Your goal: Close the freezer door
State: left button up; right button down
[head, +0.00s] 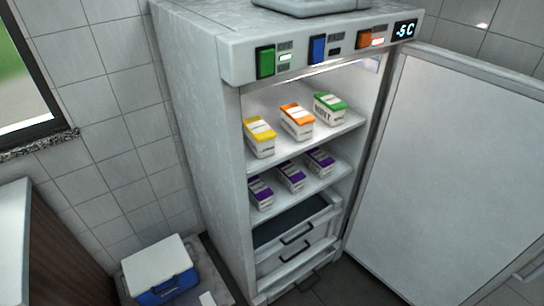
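The freezer (210,120) is a tall white cabinet in the middle of the head view. Its door (455,165) stands wide open, swung out to the right from the right side of the cabinet. The lit interior shows. Neither of my grippers is in view.
Ice cream cartons (296,121) stand on two shelves, with drawers (296,235) below. A counter (40,240) is at the left edge. The floor before the freezer is partly visible.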

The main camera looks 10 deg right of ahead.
aim_at(448, 206)
jog(key=l+z, duration=0.1)
jog(key=z, duration=0.25)
jog(key=l+z, duration=0.15)
jog(key=z, duration=0.15)
jog(key=l+z, duration=0.1)
jog(key=z, duration=0.25)
jog(key=i+l+z, duration=0.3)
jog(key=l, duration=0.15)
jog(key=i+l+z, duration=0.25)
jog(key=l, duration=0.15)
jog(key=k, duration=0.05)
